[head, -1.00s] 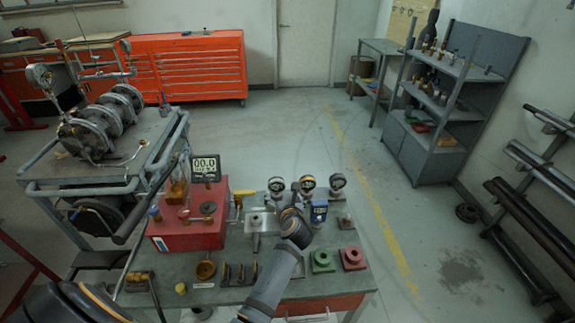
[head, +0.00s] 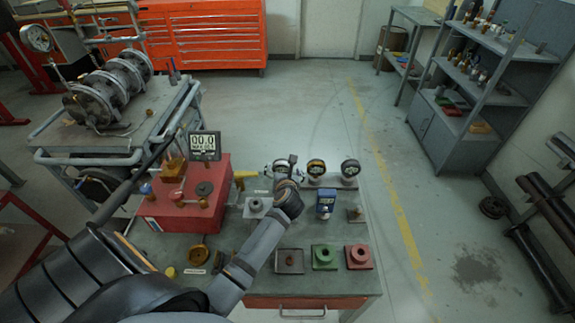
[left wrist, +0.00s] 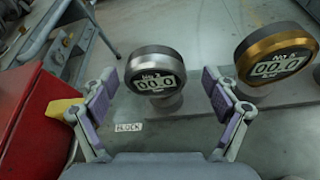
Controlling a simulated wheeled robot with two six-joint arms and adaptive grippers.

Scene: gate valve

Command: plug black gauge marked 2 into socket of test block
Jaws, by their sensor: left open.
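Three round gauges stand in a row at the table's back edge. The rightmost, dark-rimmed gauge (head: 350,168) best fits the black one; its number is too small to read. The middle gauge (head: 316,168) has a gold rim in the left wrist view (left wrist: 275,58). The left gauge, silver-rimmed (left wrist: 155,72), is partly hidden by my left gripper (head: 289,172) in the head view. In the left wrist view my left gripper (left wrist: 157,76) is open, its fingers either side of the silver gauge, holding nothing. A grey block (head: 254,208), seemingly the test block, stands left of my wrist. My right gripper is out of view.
A red box (head: 183,208) with a display (head: 204,146) stands left. A blue device (head: 325,203) is right of my wrist. Green (head: 323,257) and red (head: 359,257) bases sit in front. A "BLOCK" label (left wrist: 128,127) lies before the silver gauge.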

